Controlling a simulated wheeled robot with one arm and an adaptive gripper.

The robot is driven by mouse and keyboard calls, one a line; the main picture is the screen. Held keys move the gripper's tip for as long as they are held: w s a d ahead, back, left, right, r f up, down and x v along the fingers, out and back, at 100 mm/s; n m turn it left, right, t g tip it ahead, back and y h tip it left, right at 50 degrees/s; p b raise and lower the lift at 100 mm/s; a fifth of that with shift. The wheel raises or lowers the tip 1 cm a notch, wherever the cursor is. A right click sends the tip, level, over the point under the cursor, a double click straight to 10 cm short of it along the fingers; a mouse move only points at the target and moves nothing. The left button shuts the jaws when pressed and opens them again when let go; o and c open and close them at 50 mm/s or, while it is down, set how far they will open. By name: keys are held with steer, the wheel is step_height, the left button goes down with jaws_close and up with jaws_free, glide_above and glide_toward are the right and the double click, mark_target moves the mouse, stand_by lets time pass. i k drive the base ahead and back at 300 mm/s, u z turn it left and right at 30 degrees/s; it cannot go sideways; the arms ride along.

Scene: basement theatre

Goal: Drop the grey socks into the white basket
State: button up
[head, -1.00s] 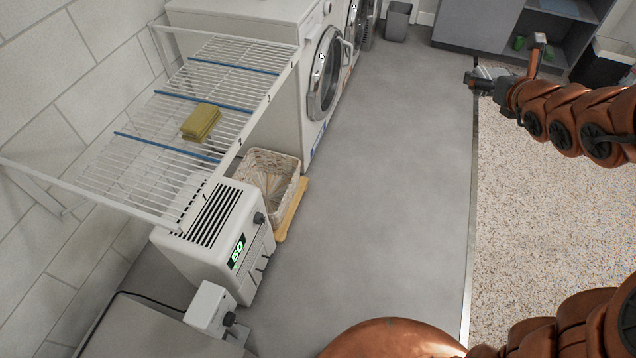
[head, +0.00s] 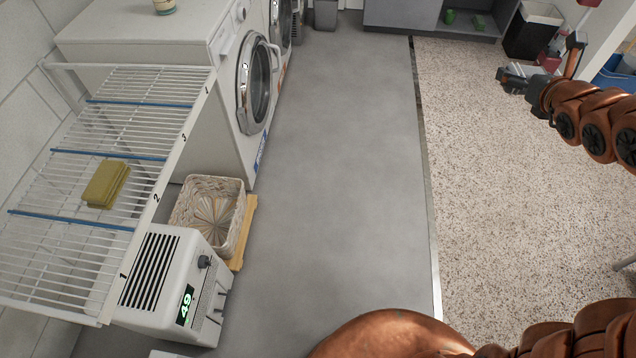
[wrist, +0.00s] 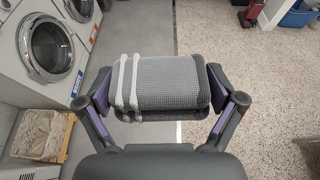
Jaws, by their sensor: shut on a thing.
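The grey socks (wrist: 160,82), a folded bundle with pale stripes at one end, are held between the two fingers of my gripper (wrist: 158,95) in the wrist view. In the head view my gripper (head: 512,78) is at the upper right, over the speckled floor, and the socks are hard to make out there. The white basket (head: 236,222) is a whitish woven basket on a wooden board on the grey floor, left of centre. It looks empty. It also shows at the lower left of the wrist view (wrist: 41,132). My gripper is well to the right of it.
A wire rack (head: 60,235) with a yellow-green folded cloth (head: 106,184) overhangs left of the basket. A white unit reading 49 (head: 150,318) stands in front of the basket, and a washing machine (head: 190,90) behind. The grey floor (head: 330,180) to the right is clear.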

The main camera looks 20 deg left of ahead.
mark_target(209, 225)
steer(key=i, duration=1.5)
steer(key=u, duration=3.65)
